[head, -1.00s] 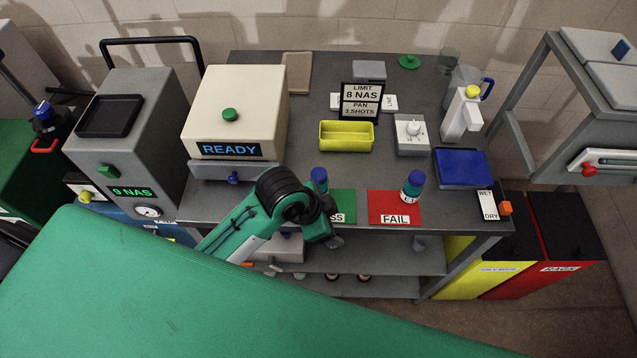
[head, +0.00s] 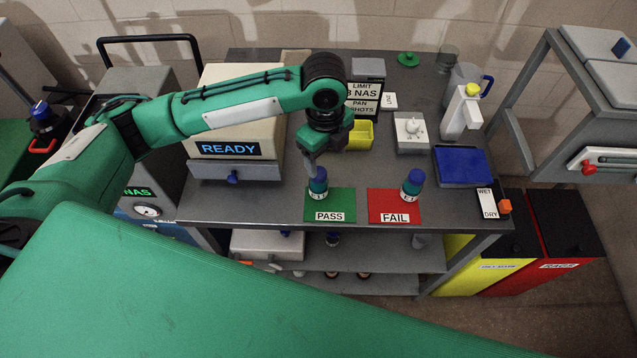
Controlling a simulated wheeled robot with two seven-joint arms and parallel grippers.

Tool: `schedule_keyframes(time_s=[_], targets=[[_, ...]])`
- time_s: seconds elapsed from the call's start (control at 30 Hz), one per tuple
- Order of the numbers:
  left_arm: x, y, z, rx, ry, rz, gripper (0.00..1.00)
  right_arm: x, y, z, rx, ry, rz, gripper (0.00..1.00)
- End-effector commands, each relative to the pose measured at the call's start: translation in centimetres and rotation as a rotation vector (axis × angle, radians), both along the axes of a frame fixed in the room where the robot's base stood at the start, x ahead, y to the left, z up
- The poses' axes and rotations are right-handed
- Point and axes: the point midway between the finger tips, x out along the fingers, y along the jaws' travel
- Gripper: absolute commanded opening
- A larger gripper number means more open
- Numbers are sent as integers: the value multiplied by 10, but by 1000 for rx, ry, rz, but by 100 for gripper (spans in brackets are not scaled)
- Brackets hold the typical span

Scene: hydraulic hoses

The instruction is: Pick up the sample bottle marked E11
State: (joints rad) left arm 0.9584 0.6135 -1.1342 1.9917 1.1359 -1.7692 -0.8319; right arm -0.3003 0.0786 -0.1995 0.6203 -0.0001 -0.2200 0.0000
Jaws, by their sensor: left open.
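A sample bottle (head: 318,189) with a blue cap and teal body stands upright at the left edge of the green PASS mat (head: 342,203). A similar bottle (head: 411,188) stands upright on the red FAIL mat (head: 394,210). The labels are too small for me to read which one is E11. My left gripper (head: 311,170) is open and points down just above and behind the bottle by the PASS mat. Its fingers partly overlap the cap in the view, and I cannot tell whether they touch it. My right gripper is out of view.
Behind the left gripper stand a yellow tray (head: 359,135) and a LIMIT 8 NAS sign (head: 364,90). The cream READY machine (head: 214,125) is partly hidden by my left arm. A blue tray (head: 463,166) lies to the right. The grey bench top between the mats and dial box (head: 411,133) is clear.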

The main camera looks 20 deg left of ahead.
Motion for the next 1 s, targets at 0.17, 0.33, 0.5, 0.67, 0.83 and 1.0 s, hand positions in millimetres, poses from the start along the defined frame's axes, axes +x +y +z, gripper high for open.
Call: schedule_keyframes(time_s=[0.17, 0.33, 0.5, 0.67, 0.83, 1.0], targets=[[6, 11, 7, 35, 12, -27, 68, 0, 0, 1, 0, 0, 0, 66], [5, 13, -14, 39, 19, -29, 68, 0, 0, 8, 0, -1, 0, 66], [5, 13, -48, 39, 17, -29, 68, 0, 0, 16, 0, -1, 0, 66], [6, 13, -70, 37, 15, -29, 68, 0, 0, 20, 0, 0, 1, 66], [7, 14, -80, 36, 13, -28, 68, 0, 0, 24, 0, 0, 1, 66], [7, 20, -98, 37, 16, -27, 68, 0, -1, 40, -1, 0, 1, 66]])
